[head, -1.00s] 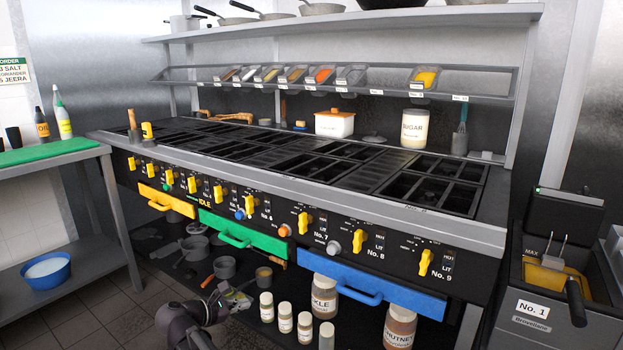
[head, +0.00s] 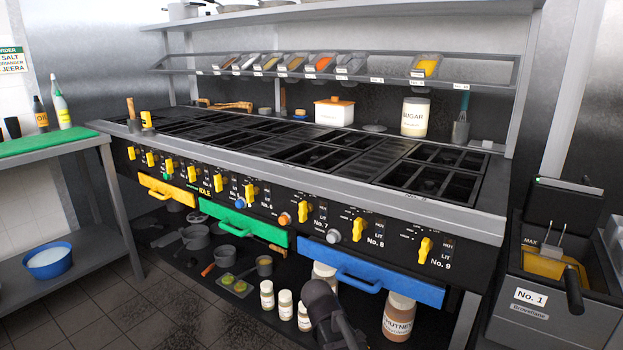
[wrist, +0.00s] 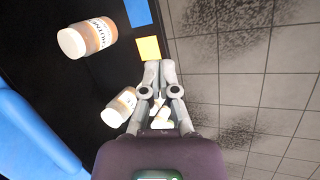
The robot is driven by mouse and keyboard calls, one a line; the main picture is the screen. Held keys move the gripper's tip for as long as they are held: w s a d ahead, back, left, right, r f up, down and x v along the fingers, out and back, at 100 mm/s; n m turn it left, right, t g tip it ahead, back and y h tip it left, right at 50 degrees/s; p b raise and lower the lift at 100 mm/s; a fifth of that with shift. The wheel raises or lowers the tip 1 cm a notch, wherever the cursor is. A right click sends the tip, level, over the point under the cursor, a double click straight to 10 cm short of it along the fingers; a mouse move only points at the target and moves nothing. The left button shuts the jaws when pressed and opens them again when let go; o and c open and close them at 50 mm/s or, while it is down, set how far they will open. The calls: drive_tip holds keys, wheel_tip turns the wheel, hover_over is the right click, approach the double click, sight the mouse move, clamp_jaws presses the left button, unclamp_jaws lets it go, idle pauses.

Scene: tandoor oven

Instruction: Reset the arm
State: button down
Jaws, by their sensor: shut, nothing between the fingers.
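My gripper (wrist: 152,66) shows in the wrist view with its fingers together and nothing between them. It hangs over the edge between the dark lower shelf and the tiled floor. Small pale jars lie below it, partly hidden by the fingers. In the head view a dark part of my arm (head: 326,312) stands in front of the lower shelf, below the blue drawer; the fingers are not visible there.
The cooking range (head: 300,180) has a blue drawer (head: 385,283) and a green drawer (head: 236,222). A chutney jar (head: 398,318) stands on the lower shelf (head: 200,290); it also shows in the wrist view (wrist: 86,40). Small jars (head: 285,304) stand left of my arm. Tiled floor (wrist: 270,90) is clear.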

drive_tip(key=s+d+f+m+g+y, duration=0.1)
drive_tip(key=s+d+f+m+y, duration=0.1)
drive_tip(key=s+d+m+y, duration=0.45)
wheel_tip(320, 180, up, 36)
drive_tip(key=d+m+h+p, duration=0.1)
drive_tip(key=m+p, duration=0.1)
drive_tip(key=p, duration=3.4)
drive_tip(key=shift+s+d+r, duration=0.2)
drive_tip(key=shift+s+r, duration=0.05)
drive_tip(key=shift+s, duration=0.15)
